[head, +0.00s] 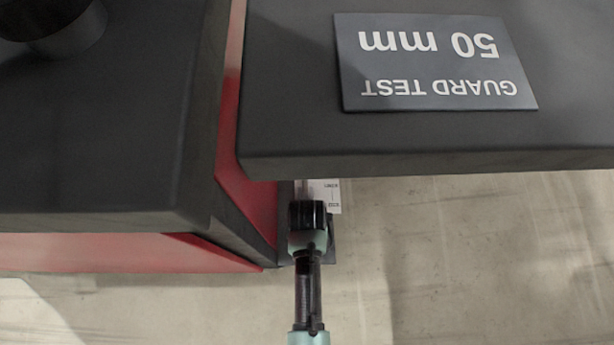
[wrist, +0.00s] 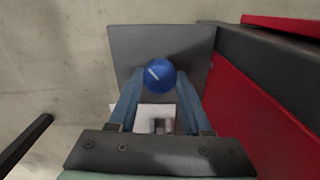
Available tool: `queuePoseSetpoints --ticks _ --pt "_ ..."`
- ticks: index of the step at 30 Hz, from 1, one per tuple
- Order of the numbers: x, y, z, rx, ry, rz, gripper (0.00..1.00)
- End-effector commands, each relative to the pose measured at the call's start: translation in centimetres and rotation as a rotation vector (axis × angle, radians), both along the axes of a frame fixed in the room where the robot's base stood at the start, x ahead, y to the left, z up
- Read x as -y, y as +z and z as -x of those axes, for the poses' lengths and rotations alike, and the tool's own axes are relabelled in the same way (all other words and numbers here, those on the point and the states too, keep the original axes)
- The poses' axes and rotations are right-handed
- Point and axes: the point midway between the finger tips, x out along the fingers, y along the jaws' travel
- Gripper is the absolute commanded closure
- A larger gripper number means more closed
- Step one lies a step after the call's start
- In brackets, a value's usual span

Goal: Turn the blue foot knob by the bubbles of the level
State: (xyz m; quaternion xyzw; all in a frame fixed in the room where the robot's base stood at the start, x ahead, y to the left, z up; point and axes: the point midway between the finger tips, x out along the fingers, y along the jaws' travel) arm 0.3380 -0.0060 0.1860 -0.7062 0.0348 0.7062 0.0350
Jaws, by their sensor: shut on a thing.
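The blue foot knob (wrist: 159,75) shows in the wrist view as a round blue cap with a short white line, tilted from upper right to lower left. It stands over a dark grey plate (wrist: 125,45). My gripper (wrist: 160,88) has one finger on each side of the knob and is shut on it. In the head view my arm and wrist (head: 309,240) reach down beside the machine's edge, and the knob is hidden there. The level and its bubbles are not visible in either view.
A dark tabletop with a "GUARD TEST 50 mm" plate (head: 435,62) overhangs near my wrist. A red machine side (wrist: 255,115) stands close on the right in the wrist view. A white scale label (head: 328,195) shows beside my wrist. Concrete floor (head: 480,260) is open to the right.

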Motion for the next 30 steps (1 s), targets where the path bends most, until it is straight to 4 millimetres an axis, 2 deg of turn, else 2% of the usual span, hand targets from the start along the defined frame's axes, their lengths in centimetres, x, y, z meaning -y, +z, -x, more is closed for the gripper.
queuePoseSetpoints --ticks 1,2,6,7,15,19,23,30 --pt "0.0 0.0 0.0 -0.001 0.000 0.000 1.00" --pt "0.0 0.0 0.0 -0.001 0.000 0.000 0.49" --pt "0.0 0.0 0.0 -0.001 0.001 0.000 0.24" --pt "0.0 0.0 0.0 0.000 0.001 0.000 0.21" --pt "0.0 0.1 0.0 0.000 0.001 0.000 0.21" --pt "0.0 0.9 0.0 0.000 0.001 0.000 0.21" --pt "0.0 2.9 0.0 0.002 0.001 0.000 0.21" --pt "0.0 7.9 0.0 0.001 0.001 0.000 0.21"
